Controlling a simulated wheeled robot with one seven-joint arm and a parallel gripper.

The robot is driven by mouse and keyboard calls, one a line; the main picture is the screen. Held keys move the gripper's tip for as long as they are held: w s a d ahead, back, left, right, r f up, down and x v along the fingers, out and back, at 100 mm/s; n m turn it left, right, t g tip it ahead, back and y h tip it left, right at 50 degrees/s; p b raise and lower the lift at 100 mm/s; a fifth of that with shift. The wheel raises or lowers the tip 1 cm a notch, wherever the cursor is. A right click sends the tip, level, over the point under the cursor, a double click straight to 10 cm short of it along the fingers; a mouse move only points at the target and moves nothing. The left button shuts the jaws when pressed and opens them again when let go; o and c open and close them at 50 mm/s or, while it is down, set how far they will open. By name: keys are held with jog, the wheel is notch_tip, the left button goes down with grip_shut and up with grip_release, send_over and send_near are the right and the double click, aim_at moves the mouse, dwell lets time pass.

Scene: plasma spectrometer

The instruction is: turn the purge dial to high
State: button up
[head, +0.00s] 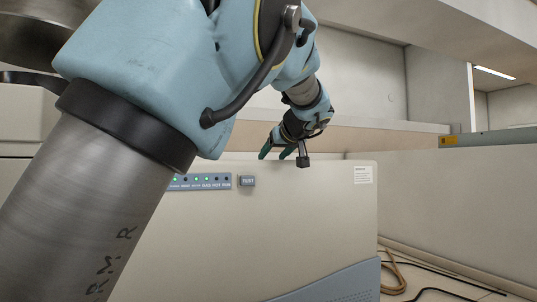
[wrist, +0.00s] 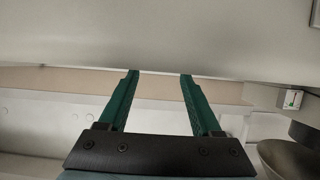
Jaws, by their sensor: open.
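The spectrometer (head: 300,225) is a large pale cabinet below and in front of my arm in the head view. I cannot make out a purge dial in either view; my arm hides the left part of the cabinet. My gripper (head: 276,153) is by the cabinet's top edge. In the wrist view its two green fingers (wrist: 159,74) are spread apart with nothing between them, pointing at a smooth pale surface (wrist: 160,35).
A beige wall or partition (head: 460,200) stands to the right, with cables (head: 430,290) on the surface at lower right. A shelf overhangs above.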

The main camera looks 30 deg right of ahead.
jog(key=shift+p+x, duration=0.8)
jog(key=shift+x, duration=1.45)
grip_shut()
